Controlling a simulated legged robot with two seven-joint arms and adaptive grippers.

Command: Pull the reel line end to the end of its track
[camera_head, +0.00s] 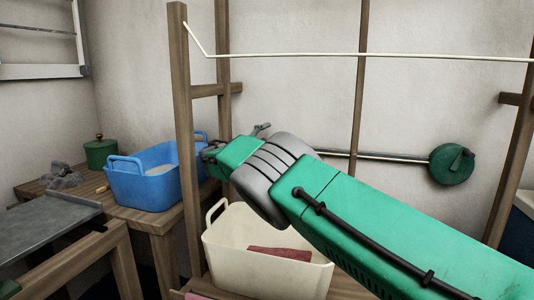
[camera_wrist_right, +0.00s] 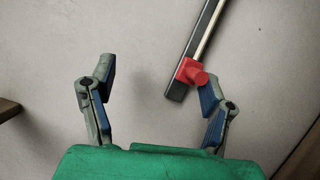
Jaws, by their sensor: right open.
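The green round reel (camera_head: 452,164) is on the wall at the right of the head view. A straight grey track (camera_head: 385,157) runs left from it and passes behind my right arm. In the wrist view a red end piece (camera_wrist_right: 190,73) sits near the lower end of the dark track (camera_wrist_right: 205,30), with a pale line running along the track from it. My right gripper (camera_wrist_right: 157,88) is open, its fingers either side of empty space. The red piece is close to the right finger; I cannot tell whether they touch. In the head view my right gripper (camera_head: 234,140) hides the end piece.
A wooden frame (camera_head: 181,120) stands left of my gripper, with a pale cord (camera_head: 370,55) strung across above. A blue tub (camera_head: 150,185) is on a wooden bench at left. A cream basket (camera_head: 225,240) with a red cloth (camera_head: 280,253) stands below my arm.

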